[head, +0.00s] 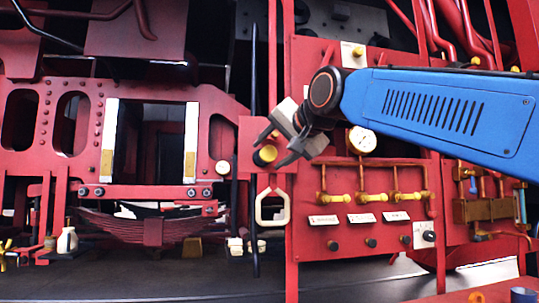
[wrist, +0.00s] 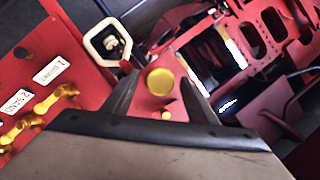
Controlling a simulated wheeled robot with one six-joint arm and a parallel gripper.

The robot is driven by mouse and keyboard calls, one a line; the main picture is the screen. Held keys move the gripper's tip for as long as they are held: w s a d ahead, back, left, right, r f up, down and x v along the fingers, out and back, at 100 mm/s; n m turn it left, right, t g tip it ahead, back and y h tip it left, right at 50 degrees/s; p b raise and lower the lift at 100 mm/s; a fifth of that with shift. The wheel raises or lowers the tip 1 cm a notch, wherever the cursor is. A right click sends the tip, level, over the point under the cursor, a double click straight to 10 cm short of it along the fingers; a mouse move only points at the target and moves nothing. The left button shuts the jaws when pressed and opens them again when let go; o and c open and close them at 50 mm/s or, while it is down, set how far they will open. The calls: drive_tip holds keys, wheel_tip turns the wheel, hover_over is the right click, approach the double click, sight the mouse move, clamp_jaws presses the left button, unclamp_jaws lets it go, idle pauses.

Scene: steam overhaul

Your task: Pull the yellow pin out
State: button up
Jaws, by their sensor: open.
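The yellow pin (head: 265,155) shows in the head view as a round yellow head with a dark surround, set on a red plate. In the wrist view the yellow pin's head (wrist: 160,80) faces me as a flat disc between the two fingers. My gripper (head: 273,150) is open, with one finger above and one to the lower right of the pin head in the head view. In the wrist view my gripper (wrist: 162,84) has a finger on each side of the head, with red showing between. The pin's shaft is hidden. I cannot tell how far the fingertips reach past the head.
A cream loop handle (head: 272,207) hangs just below the pin. A white gauge (head: 362,140) and a row of brass valves (head: 358,198) with labels are to the right. A black rod (head: 254,200) stands close left. A smaller yellow knob (wrist: 166,115) shows nearby.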

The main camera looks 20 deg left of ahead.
drive_tip(key=v, duration=1.6)
drive_tip(key=shift+w+f, duration=0.1)
drive_tip(key=w+d+f+g+h, duration=0.1)
drive_tip(key=d+f+h, duration=0.3)
drive_tip(key=d+f, duration=1)
drive_tip(key=w+d+f+h, duration=0.1)
drive_tip(key=d+f+h, duration=0.2)
drive_tip(key=d+f, duration=1.05)
drive_tip(key=s+d+f+g+h, duration=0.1)
drive_tip(key=s+d+f, duration=0.3)
drive_tip(key=f, duration=0.7)
drive_tip(key=s+d+f+g+h, duration=0.1)
drive_tip(key=s+d+f, duration=0.3)
drive_tip(key=s+f, duration=0.3)
drive_tip(key=s+d+f+g+h, duration=0.2)
drive_tip(key=s+d+f, duration=0.3)
drive_tip(key=f, duration=1.2)
drive_tip(key=shift+s+f, duration=0.25)
drive_tip(key=shift+s, duration=0.1)
drive_tip(key=shift+a, duration=0.1)
